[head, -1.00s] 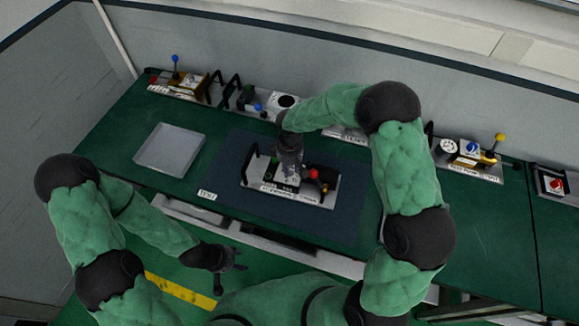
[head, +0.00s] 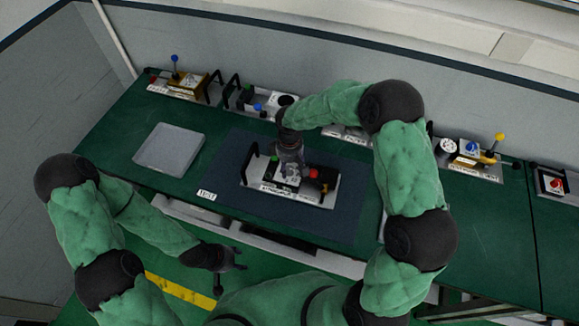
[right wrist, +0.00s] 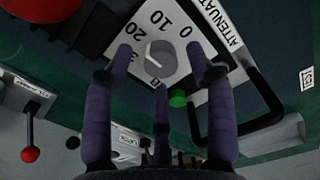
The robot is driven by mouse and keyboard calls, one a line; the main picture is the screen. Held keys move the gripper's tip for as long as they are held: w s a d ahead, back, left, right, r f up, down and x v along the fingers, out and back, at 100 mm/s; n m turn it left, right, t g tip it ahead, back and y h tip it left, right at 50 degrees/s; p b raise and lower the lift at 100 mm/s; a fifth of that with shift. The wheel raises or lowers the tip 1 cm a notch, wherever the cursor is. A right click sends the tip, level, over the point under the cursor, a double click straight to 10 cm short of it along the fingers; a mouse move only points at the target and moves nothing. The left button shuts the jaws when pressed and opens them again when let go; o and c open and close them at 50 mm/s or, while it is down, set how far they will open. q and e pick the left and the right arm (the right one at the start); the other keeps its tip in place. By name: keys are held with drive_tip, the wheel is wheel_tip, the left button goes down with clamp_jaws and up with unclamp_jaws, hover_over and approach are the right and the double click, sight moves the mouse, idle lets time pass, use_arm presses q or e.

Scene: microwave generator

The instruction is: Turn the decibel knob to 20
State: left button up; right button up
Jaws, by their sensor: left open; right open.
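The attenuator unit (head: 318,197) is a pale panel with black handles, a red ball and a green part, lying on the dark mat. In the right wrist view its decibel knob (right wrist: 160,58) is a grey round knob, with 0, 10, 20 and part of a 3 printed around it. Which number it points at is not clear. My right gripper (head: 288,172) is over the unit; in the wrist view its open fingers (right wrist: 160,72) stand on either side of the knob, contact not clear. My left gripper (head: 230,268) is open and empty, in front of the table.
A grey tray (head: 170,149) lies left of the dark mat (head: 228,170). Other units stand along the back of the green table, one with a blue-topped lever (head: 175,58) and one with a yellow-topped lever (head: 499,137). The unit's black handle (right wrist: 262,95) is close to my right fingers.

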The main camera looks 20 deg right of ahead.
sight(289, 169)
wheel_tip(289, 169, up, 11)
idle(0.4)
drive_tip(key=shift+f, duration=0.1)
idle(0.3)
